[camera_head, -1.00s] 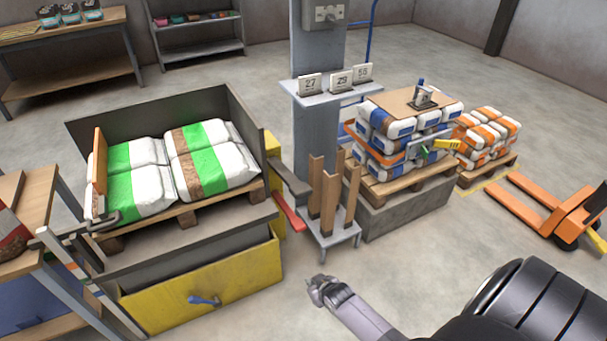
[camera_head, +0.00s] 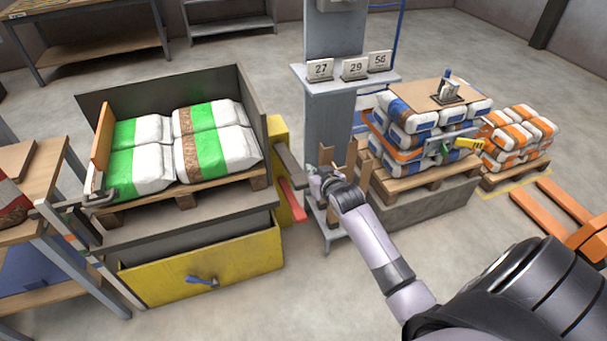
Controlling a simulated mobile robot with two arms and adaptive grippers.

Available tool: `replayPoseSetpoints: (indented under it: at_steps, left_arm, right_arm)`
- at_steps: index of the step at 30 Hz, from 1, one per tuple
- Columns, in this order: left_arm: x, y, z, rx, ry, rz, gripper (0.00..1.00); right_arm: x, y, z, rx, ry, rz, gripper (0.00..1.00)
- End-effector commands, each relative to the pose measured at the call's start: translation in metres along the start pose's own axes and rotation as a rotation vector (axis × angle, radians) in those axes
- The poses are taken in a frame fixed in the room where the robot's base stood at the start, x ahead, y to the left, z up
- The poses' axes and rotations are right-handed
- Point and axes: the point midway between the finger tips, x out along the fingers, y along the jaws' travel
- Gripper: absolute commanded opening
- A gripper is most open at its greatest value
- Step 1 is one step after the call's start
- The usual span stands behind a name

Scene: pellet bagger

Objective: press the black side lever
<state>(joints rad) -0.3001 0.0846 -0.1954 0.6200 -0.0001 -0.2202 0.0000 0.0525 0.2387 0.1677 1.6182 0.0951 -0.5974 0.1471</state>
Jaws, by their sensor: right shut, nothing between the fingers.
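The black side lever (camera_head: 288,163) sticks out from the yellow housing (camera_head: 278,130) on the right side of the pellet bagger. A red lever (camera_head: 292,202) sits just below it. My right gripper (camera_head: 318,178) is shut and empty, close to the right of the black lever's outer end. A small gap seems to show between them, though I cannot tell the depth. My left gripper is not in view.
A grey column (camera_head: 334,130) with number cards stands behind my gripper. A low stand with wooden posts (camera_head: 352,152) is right beside it. Stacked bags on a pallet (camera_head: 425,182) are to the right. Green-striped bags (camera_head: 208,143) lie on the bagger.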

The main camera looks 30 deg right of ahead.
Motion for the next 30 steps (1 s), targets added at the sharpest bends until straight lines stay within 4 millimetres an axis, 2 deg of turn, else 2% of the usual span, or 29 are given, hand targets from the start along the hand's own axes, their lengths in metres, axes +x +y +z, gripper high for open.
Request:
replayPoseSetpoints:
  at_steps: [5,19,20,21,24,30]
  left_arm:
    - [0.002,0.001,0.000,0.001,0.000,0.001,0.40]
    - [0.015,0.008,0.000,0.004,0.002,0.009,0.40]
    - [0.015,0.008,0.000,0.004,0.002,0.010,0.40]
    - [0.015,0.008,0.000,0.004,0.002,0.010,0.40]
    - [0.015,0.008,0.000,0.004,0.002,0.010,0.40]
    - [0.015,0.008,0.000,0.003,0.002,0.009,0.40]
  right_arm:
    - [0.020,0.000,0.000,0.001,0.000,0.001,0.00]
    - [0.099,0.000,0.001,0.000,0.000,0.000,0.00]
    - [0.102,0.000,0.001,0.000,-0.001,0.001,0.00]
    - [0.102,0.000,0.013,0.000,-0.005,0.000,0.00]
    - [0.104,0.000,0.026,0.000,-0.004,0.000,0.00]
    - [0.107,0.000,0.038,-0.001,0.000,0.000,0.00]
